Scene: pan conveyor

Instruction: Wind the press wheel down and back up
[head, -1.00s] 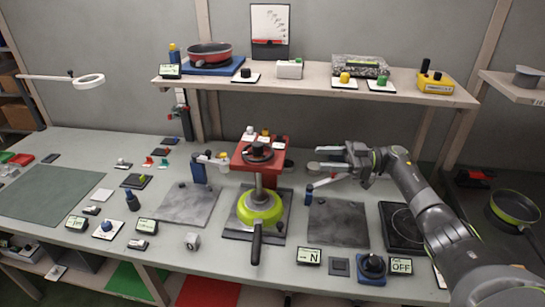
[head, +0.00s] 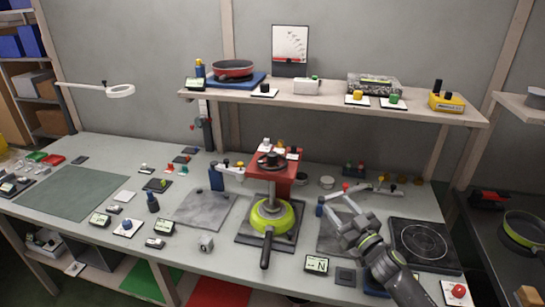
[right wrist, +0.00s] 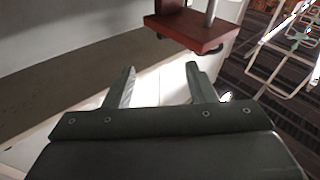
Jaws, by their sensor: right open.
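The press stands mid-bench in the head view, with a red head block (head: 287,180) and a dark hand wheel (head: 271,161) on top of it. A steel column runs from the head down to a lime-green pan (head: 273,217) with a black handle, on a dark base plate (head: 248,237). My right gripper (head: 338,206) is open and empty, to the right of the press and apart from it. In the right wrist view the open fingers (right wrist: 158,88) show below a red-brown block (right wrist: 190,28), likely the press head; the wheel is not visible there. My left gripper is not in view.
A shelf (head: 320,103) runs above the bench with a red pan (head: 233,69) and switch boxes. Grey plates lie on both sides of the press. A dark hob (head: 420,243) is at the right. The green mat (head: 75,192) at left is bare.

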